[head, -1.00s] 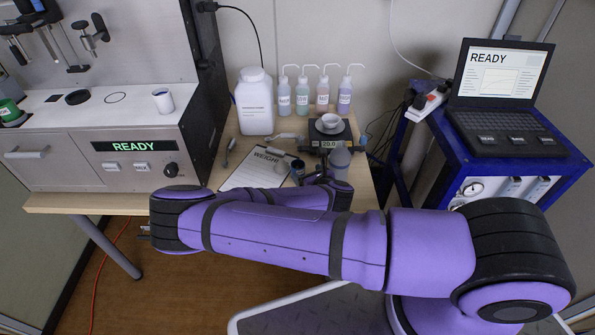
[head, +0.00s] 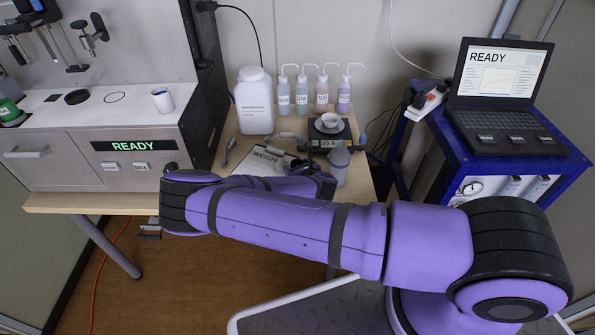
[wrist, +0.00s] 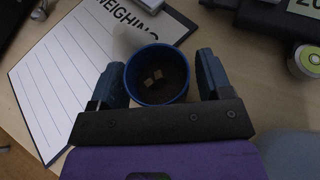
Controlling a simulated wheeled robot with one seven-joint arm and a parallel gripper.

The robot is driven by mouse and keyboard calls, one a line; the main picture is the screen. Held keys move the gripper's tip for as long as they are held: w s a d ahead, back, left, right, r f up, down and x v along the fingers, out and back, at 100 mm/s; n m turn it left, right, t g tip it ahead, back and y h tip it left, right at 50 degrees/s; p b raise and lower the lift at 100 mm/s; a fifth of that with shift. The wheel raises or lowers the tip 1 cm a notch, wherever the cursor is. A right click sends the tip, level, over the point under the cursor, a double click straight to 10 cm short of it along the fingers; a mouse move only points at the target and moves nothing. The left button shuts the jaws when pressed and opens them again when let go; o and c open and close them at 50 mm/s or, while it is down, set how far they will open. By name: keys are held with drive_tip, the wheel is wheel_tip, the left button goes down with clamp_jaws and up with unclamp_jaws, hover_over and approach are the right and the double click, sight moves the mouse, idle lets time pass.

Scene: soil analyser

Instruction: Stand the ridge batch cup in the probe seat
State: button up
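A cup (wrist: 157,76) with a blue rim and a few small pale lumps inside is between the fingers of my gripper (wrist: 160,78) in the wrist view. A thin gap shows at the right finger; the left finger is at or very near the rim. The fingers look open around the cup, not clearly gripping it. Its label is hidden, so I cannot tell which batch it is. In the head view my arm mostly hides it. The analyser deck (head: 40,115) at left has a black ring (head: 77,97) and a drawn circle (head: 115,97); which is the probe seat is unclear.
A white cup (head: 162,100) stands on the deck's right. The weighing sheet (wrist: 60,85) lies beside the cup. A balance (head: 330,142) with a white dish, a grey-lidded jar (head: 339,165), a large white bottle (head: 254,105) and several wash bottles crowd the bench.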

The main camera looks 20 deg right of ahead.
drive_tip(key=c, duration=0.9)
drive_tip(key=shift+o, duration=0.2)
